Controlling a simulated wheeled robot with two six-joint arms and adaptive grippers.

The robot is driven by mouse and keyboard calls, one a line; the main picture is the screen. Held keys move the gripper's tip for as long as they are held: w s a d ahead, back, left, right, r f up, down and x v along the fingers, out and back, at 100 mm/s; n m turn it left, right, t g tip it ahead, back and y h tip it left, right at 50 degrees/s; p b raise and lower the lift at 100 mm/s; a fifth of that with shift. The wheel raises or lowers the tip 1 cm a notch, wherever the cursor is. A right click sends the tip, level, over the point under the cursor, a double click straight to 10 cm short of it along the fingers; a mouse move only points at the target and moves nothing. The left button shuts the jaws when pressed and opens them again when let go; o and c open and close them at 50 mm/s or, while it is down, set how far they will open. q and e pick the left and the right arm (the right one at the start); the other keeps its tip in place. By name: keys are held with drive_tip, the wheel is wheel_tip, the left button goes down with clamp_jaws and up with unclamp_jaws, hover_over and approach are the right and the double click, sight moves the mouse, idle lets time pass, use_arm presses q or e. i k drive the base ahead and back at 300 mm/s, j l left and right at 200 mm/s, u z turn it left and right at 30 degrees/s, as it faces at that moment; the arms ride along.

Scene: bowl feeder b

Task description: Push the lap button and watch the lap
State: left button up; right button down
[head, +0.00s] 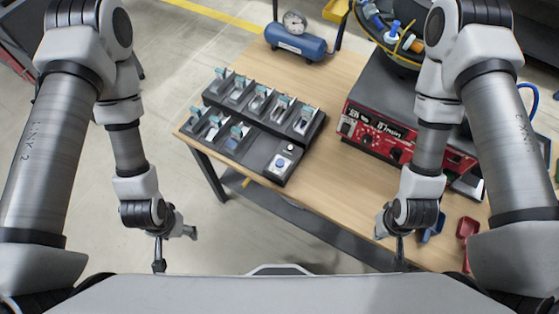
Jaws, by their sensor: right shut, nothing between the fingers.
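A blue round button on a pale square plate (282,163) sits at the front right corner of a dark tray (257,156). A small pale round part (291,147) is just behind it. No label is readable, so I cannot tell for certain that this is the lap button. My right gripper (390,240) is shut and empty, low by the table's front edge, right of the button and apart from it. My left gripper (174,246) hangs over the floor, left of the table and well away from the button.
Several grey holders with teal-topped parts (261,98) stand in two rows on the tray. A red control box (380,137) stands to the right, with a bowl of coloured parts behind it. A blue tank with a gauge (296,45) is at the back. The wooden tabletop (325,190) is clear between.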

sight(280, 162)
drive_tip(key=i+j+z, duration=0.1)
drive_tip(key=j+z, duration=0.35)
drive_tip(key=j, duration=0.85)
